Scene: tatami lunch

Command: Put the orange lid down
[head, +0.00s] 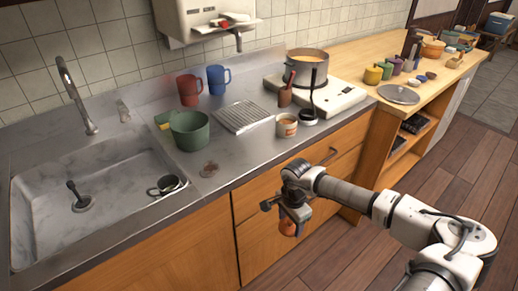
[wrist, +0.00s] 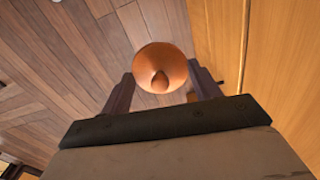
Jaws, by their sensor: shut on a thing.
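The orange lid (wrist: 160,62) is round with a small knob in its middle. It sits between the two fingers of my gripper (wrist: 161,88), which is shut on it. In the head view the lid (head: 290,228) shows as a small orange patch under my gripper (head: 292,217). The gripper hangs in front of the wooden drawers, below the counter's top edge, with the floor beneath. Most of the lid is hidden by the gripper in the head view.
The grey counter (head: 232,166) holds a green pot (head: 190,131), a drying rack (head: 242,117), mugs and a stove (head: 337,96) with a pot of soup. The sink (head: 110,215) is at the left.

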